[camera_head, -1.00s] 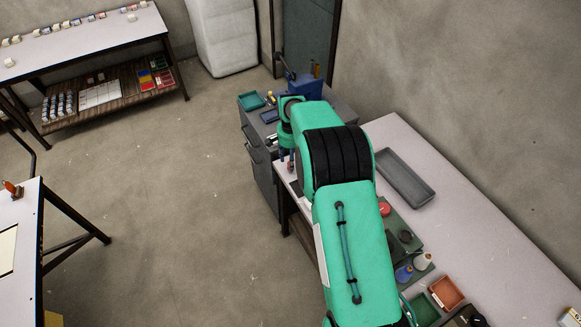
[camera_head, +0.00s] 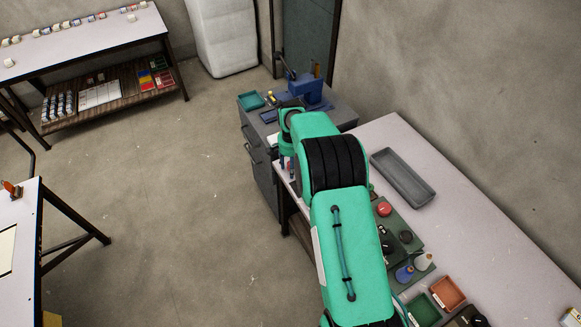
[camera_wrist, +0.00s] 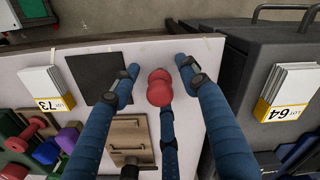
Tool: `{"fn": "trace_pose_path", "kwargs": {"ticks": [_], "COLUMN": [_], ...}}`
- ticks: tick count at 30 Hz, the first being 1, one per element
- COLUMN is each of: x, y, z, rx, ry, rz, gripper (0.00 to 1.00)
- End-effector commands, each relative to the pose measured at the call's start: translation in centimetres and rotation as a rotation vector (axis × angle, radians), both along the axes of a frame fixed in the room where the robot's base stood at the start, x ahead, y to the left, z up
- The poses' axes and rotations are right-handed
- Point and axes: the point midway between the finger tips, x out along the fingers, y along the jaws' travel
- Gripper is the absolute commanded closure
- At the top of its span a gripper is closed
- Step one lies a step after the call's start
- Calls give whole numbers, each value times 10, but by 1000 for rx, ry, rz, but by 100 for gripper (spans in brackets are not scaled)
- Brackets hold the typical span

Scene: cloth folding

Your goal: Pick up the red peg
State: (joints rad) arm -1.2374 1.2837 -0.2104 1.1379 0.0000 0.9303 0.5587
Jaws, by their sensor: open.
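A red peg (camera_wrist: 159,88) with a rounded top is in the middle of the wrist view, close to the pale table's edge. My gripper (camera_wrist: 157,75) has blue fingers spread around the peg, two on its sides and one below it in the picture. Gaps show between the fingers and the peg, so nothing is held.
A dark square pad (camera_wrist: 92,72) and a wooden block (camera_wrist: 130,138) lie to the left. The grey cabinet (camera_wrist: 250,75) stands close on the right. A grey tray (camera_head: 402,177) lies toward the wall.

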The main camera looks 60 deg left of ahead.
Motion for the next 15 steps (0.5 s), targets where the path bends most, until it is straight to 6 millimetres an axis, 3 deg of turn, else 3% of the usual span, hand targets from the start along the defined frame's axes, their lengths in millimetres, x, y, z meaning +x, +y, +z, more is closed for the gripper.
{"fn": "trace_pose_path", "kwargs": {"ticks": [15], "x": [0], "y": [0], "z": [0], "rx": [0], "ry": [0], "rz": [0], "gripper": [55]}}
